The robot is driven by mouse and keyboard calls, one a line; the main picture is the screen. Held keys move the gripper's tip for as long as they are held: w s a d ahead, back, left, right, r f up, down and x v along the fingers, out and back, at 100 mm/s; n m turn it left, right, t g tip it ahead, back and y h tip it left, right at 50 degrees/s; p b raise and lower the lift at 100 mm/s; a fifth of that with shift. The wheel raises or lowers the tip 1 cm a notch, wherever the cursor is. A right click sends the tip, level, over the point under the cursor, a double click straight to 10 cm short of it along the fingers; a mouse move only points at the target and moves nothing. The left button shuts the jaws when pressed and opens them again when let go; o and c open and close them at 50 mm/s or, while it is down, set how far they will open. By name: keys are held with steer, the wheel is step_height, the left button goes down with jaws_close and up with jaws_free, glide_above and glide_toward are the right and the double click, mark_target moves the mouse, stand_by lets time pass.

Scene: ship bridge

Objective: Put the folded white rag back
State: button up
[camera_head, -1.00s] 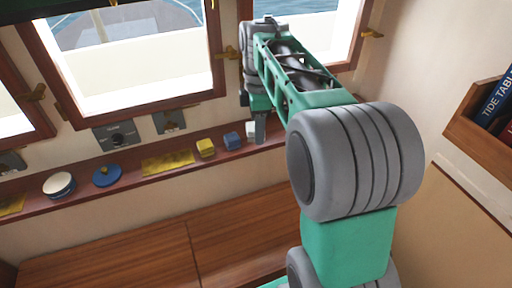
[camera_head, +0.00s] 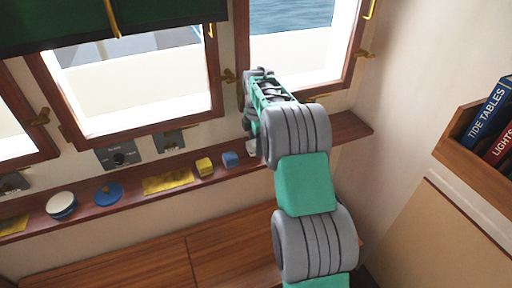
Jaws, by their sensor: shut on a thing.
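The folded white rag (camera_head: 251,148) shows as a small pale patch at the window ledge (camera_head: 340,130), just right of a blue block. Most of it is hidden behind my arm and gripper. My gripper (camera_head: 258,146) is over the ledge at the far end of my arm, shut on the rag. Its fingertips are largely covered by my wrist and arm links. I cannot tell whether the rag touches the ledge.
Left along the ledge are the blue block (camera_head: 230,159), a yellow block (camera_head: 204,166), a yellow cloth (camera_head: 168,182), a blue round item (camera_head: 108,194) and a white-topped round tin (camera_head: 61,206). The ledge's right end is clear. A bookshelf (camera_head: 470,150) is at right.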

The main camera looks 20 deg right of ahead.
steer(key=shift+s+f, duration=0.1)
steer(key=shift+f, duration=1.15)
steer(key=o, duration=1.3)
steer(key=shift+r, duration=0.1)
step_height(320, 180, up, 12)
steer(key=shift+b, duration=0.9)
steer(key=s+a+r+m+t, duration=0.1)
steer(key=s+a+r+m, duration=0.1)
steer(key=s+a+m, duration=0.4)
steer(key=s+a+r+m+t, duration=0.1)
steer(key=s+a+r+m, duration=0.2)
steer(key=s, duration=0.5)
steer(key=s+a+f+m, duration=0.1)
steer(key=s+f+m, duration=0.1)
steer(key=s+m, duration=0.1)
steer(key=s+a+f+m+t, duration=0.1)
steer(key=s+a+f+m, duration=0.1)
steer(key=s, duration=0.4)
steer(key=s+a+f+m+t, duration=0.1)
steer(key=s+f+m, duration=0.2)
steer(key=s, duration=0.1)
steer(key=shift+s+a+f+m, duration=0.25)
steer(key=shift+s+f+m, duration=0.05)
steer(key=shift+s+m, duration=0.1)
